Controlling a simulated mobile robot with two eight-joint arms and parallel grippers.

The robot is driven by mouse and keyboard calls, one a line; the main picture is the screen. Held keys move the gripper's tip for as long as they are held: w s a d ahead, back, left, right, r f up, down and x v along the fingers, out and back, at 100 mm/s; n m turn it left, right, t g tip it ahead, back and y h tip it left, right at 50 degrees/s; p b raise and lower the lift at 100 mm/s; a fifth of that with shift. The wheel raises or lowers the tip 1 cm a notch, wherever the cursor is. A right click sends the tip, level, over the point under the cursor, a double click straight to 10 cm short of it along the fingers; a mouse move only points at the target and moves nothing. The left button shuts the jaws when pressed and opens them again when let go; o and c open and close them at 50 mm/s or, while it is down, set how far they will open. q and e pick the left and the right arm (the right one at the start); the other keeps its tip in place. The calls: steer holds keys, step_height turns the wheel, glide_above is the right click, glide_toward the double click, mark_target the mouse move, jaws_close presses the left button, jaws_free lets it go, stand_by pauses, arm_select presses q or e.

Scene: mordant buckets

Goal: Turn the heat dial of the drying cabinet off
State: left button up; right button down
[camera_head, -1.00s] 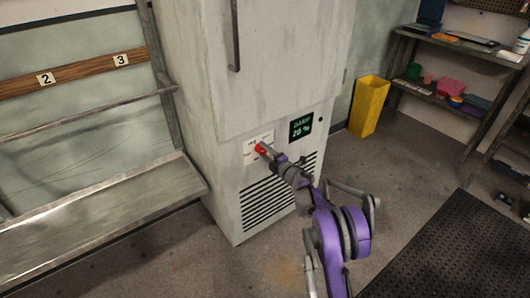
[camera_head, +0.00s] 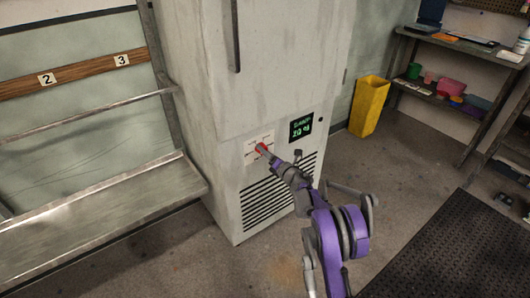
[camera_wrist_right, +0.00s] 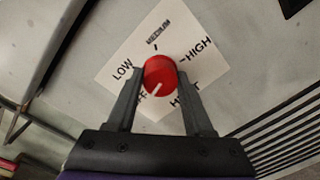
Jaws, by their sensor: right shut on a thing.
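The drying cabinet (camera_head: 262,75) is a tall pale, scuffed cabinet in the middle of the head view. Its red round heat dial (camera_wrist_right: 159,75) sits on a white label plate (camera_wrist_right: 185,30) marked LOW, MEDIUM and HIGH, with lower words partly hidden by the fingers. The dial's white pointer line points down and slightly left in the wrist view, toward the partly covered word ending in "FF". My right gripper (camera_head: 265,150) is shut on the dial, one finger on each side. My left gripper is not in view.
A dark display (camera_head: 301,127) with green text is right of the dial, above a slotted vent (camera_head: 265,205). A grey bench (camera_head: 95,215) stands left. A yellow bin (camera_head: 368,106) and a shelf unit (camera_head: 455,47) stand right. A dark mat (camera_head: 455,250) lies on the floor.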

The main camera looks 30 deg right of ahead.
stand_by(0.4)
steer(key=shift+c, duration=1.4)
jaws_free()
steer(key=shift+s, duration=0.1)
steer(key=s+p, duration=0.1)
steer(key=s, duration=0.9)
steer(key=shift+s+d, duration=0.3)
steer(key=shift+s, duration=0.05)
steer(key=shift+r, duration=0.1)
